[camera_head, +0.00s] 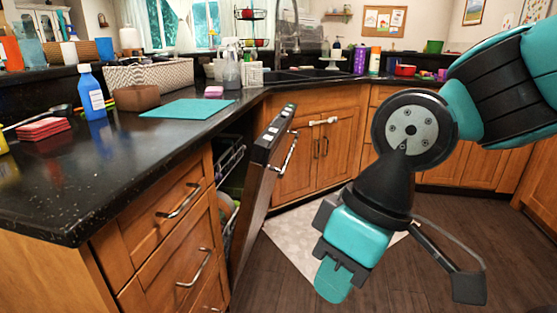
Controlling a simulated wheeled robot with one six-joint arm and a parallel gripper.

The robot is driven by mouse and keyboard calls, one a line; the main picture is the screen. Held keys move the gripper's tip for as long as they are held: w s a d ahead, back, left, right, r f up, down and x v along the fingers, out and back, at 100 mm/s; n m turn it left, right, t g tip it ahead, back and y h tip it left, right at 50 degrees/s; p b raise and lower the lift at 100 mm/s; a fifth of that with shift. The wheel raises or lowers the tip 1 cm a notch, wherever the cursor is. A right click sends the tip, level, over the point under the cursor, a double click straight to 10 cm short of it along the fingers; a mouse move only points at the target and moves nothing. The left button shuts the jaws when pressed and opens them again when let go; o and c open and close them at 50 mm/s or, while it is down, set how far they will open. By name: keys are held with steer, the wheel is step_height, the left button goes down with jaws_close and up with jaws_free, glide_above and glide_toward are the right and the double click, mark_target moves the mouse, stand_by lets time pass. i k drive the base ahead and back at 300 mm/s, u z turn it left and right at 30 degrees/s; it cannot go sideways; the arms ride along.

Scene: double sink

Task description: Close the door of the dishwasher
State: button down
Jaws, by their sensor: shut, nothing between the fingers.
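The dishwasher door (262,190) stands partly open in the head view, tilted outward at its top from the counter front. My gripper (333,284) is shut and empty, pointing down to the right of the door. A gap of floor shows between them, and they do not touch.
Wooden drawers (180,240) stand at the near left of the door, under the black counter (90,175). Sink cabinets (320,150) stand behind it. A pale mat (295,240) lies on the dark wooden floor (400,285). Floor to the right is clear.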

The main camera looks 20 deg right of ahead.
mark_target(266, 158)
steer(key=z, duration=0.05)
steer(key=i, duration=0.9)
steer(key=z, duration=0.35)
